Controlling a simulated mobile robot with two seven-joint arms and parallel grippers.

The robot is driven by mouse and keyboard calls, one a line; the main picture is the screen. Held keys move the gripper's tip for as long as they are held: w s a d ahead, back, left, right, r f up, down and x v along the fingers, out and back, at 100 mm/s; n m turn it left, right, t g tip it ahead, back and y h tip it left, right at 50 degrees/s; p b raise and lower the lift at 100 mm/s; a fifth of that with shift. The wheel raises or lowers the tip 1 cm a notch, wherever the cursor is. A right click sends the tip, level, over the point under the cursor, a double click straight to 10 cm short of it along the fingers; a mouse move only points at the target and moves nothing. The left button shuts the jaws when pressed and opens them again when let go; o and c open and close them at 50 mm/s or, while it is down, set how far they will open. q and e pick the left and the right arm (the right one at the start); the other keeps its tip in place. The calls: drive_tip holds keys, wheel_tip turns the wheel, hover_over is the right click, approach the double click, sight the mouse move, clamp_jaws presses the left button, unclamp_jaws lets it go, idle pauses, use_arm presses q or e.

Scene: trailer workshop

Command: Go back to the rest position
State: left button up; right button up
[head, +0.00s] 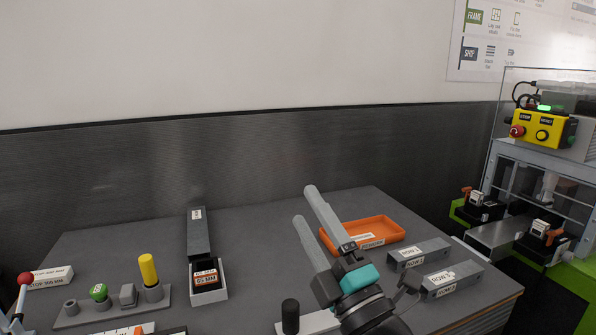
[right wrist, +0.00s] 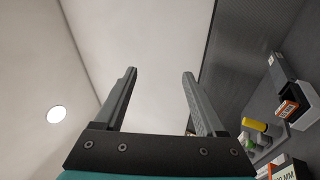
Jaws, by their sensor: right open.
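My right gripper (head: 306,206) is raised over the workbench (head: 270,230), its two long grey fingers spread and pointing up and away. In the right wrist view the same gripper (right wrist: 160,75) shows its fingers well apart with nothing between them. The right forearm hides part of the bench's front. My left gripper does not show in either view.
An orange tray (head: 398,232) lies right of the gripper, beside grey row blocks (head: 418,252). A grey holder with a yellow peg (head: 148,270) and a dark bar (head: 198,235) stand left. A machine with a yellow control box (head: 543,130) is at right. The back-middle bench is clear.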

drive_tip(key=s+d+f+m+g+h, duration=0.1)
drive_tip(key=d+f+m+g+h, duration=0.2)
drive_tip(key=d+f+m+h, duration=0.35)
drive_tip(key=s+d+f+m+g+h, duration=0.2)
drive_tip(key=d+f+m+g+h, duration=0.15)
drive_tip(key=f+m, duration=0.65)
drive_tip(key=s+d+f+m+g, duration=0.25)
drive_tip(key=s+f+g, duration=0.25)
drive_tip(key=s+f, duration=0.5)
drive_tip(key=s+d+f+m+g, duration=0.25)
drive_tip(key=s+f+g, duration=0.35)
drive_tip(key=s+f, duration=0.45)
drive_tip(key=s+f+b, duration=0.2)
drive_tip(key=f, duration=1)
drive_tip(key=s+f+b, duration=0.2)
drive_tip(key=f, duration=1)
drive_tip(key=s+d+f+g+h+b, duration=0.1)
drive_tip(key=s+d+f+g+b, duration=0.1)
drive_tip(key=s+f, duration=1.2)
drive_tip(key=shift+s+f, duration=0.2)
drive_tip(key=shift+f, duration=0.6)
